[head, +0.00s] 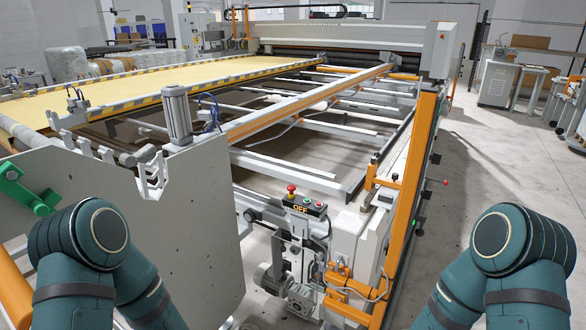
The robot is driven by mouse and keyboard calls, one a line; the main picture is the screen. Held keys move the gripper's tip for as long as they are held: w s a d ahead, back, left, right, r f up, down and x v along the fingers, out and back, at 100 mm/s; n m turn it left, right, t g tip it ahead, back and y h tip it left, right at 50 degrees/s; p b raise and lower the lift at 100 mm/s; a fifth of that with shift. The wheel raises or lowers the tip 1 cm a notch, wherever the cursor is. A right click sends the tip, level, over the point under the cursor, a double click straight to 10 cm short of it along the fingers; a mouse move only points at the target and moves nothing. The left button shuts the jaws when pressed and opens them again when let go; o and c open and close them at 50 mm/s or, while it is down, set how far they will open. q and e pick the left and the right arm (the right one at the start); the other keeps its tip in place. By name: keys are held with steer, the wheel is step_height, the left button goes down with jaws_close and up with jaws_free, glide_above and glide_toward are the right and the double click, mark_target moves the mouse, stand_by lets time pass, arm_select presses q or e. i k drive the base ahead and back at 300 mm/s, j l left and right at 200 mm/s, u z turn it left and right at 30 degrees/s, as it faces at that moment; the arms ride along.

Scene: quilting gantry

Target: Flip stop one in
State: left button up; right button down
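No part is clearly labelled as stop one. A green lever (22,192) sits on the left end of the grey end plate (165,225). A short lever with a red knob (444,182) sticks out to the right from the orange upright of the gantry frame. I cannot tell whether either one is the stop, or whether it is in or out. Neither of my grippers shows. Only teal links of my two arms are in view, at the lower left and lower right.
A control box (306,206) with a red mushroom button and an OFF label is at the centre front. An orange rail (405,215) rises right of it. Yellow fabric (160,85) covers the bed at left. Bare floor (490,160) lies to the right.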

mark_target(291, 188)
steer(key=i+u, duration=0.25)
steer(key=i, duration=0.2)
steer(key=i+l+u, duration=0.25)
steer(key=i, duration=0.2)
steer(key=i+l+u, duration=0.25)
steer(key=i, duration=0.2)
steer(key=i+l+u, duration=0.25)
steer(key=i+l, duration=0.1)
steer(key=i, duration=0.1)
